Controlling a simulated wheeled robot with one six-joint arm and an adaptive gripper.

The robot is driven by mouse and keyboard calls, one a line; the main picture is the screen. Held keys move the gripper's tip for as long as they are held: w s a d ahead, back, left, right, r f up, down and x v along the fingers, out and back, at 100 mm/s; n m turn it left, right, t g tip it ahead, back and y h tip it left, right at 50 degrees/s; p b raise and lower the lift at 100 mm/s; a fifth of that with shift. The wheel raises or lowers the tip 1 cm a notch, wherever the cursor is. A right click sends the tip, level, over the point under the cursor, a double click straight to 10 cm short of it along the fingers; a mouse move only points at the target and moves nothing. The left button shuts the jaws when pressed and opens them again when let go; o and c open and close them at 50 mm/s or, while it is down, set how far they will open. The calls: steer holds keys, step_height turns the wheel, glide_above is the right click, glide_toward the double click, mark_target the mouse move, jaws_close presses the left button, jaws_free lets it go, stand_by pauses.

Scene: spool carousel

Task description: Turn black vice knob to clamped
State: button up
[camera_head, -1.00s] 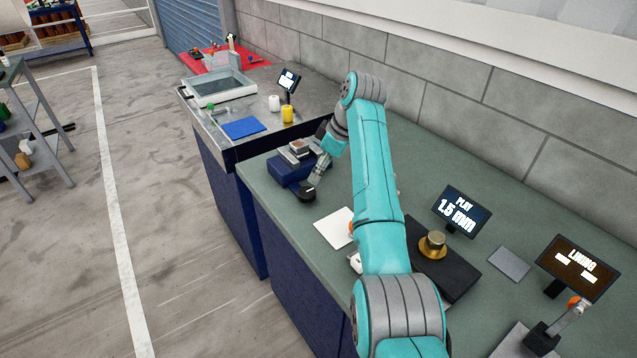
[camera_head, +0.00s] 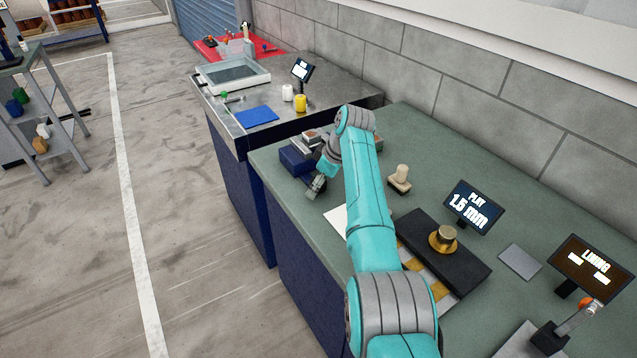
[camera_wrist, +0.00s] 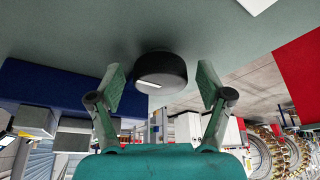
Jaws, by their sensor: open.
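The black knob (camera_wrist: 160,72) is a round disc with a white mark on its face. In the wrist view it lies between my two open fingers, with a gap on each side. My gripper (camera_wrist: 162,84) is open and empty; in the head view my gripper (camera_head: 317,186) is low over the bench's front edge. The knob cannot be made out there. The blue vice body (camera_head: 296,160) with grey jaws sits just behind my gripper. It also shows at the left of the wrist view (camera_wrist: 45,82). Whether the fingers reach around the knob's depth is unclear.
A white sheet (camera_head: 338,217) lies on the green bench (camera_head: 440,170) beside my arm. A beige peg (camera_head: 401,174), a black block with a brass knob (camera_head: 444,236) and a "PLAY 1.5 mm" display (camera_head: 472,206) stand to the right. A steel table (camera_head: 270,140) adjoins at the back.

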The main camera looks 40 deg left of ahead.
steer(key=c, duration=1.1)
steer(key=shift+c, duration=0.2)
